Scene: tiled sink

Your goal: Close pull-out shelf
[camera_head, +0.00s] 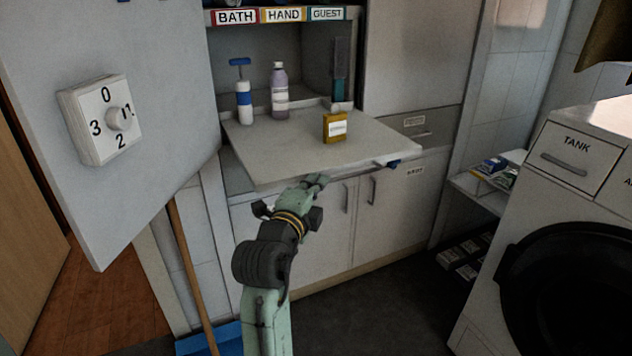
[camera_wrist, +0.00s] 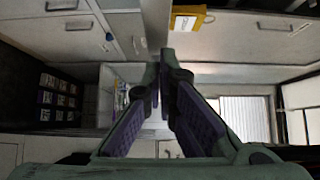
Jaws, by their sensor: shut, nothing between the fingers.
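The pull-out shelf (camera_head: 275,160) is a pale grey board that sticks out from the cabinet above the lower doors. A yellow box (camera_head: 335,128), a white and blue pump bottle (camera_head: 244,100) and a lilac bottle (camera_head: 280,95) stand on it. A small blue piece (camera_head: 393,163) shows at its front edge on the right. My gripper (camera_head: 318,181) is shut and empty at the shelf's front edge, and I cannot tell if it touches. In the wrist view my fingertips (camera_wrist: 165,62) meet close to the shelf edge, with the yellow box (camera_wrist: 188,18) beyond.
An open grey door with a dial (camera_head: 119,118) hangs at the left, near the shelf. A wooden broom handle (camera_head: 190,265) leans below it. A washing machine (camera_head: 560,220) stands at the right. The dark floor (camera_head: 365,305) between is clear.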

